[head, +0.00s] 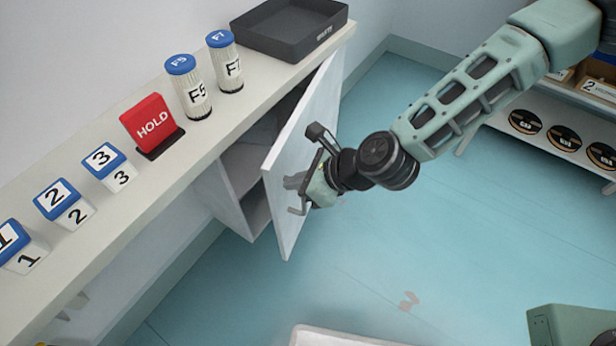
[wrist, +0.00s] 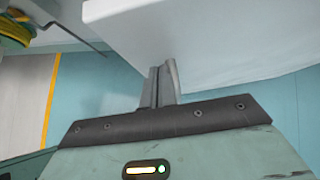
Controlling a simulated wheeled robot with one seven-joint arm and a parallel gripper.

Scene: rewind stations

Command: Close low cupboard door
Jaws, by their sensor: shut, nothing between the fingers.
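The low cupboard (head: 233,195) sits under the counter in the head view. Its white door (head: 287,174) stands open, swung out over the floor, and the dark inside shows behind it. My gripper (head: 290,184) is shut and empty at the outer face of the door, near its free edge. In the wrist view the closed fingers (wrist: 163,85) lie close against the white door panel (wrist: 215,40). I cannot tell whether they touch it.
On the counter (head: 120,205) stand numbered blue-topped blocks (head: 58,200), a red HOLD sign (head: 151,124), two canisters (head: 188,88) and a dark tray (head: 291,27). A shelf with spools (head: 560,138) stands at the right. The blue floor between is mostly clear.

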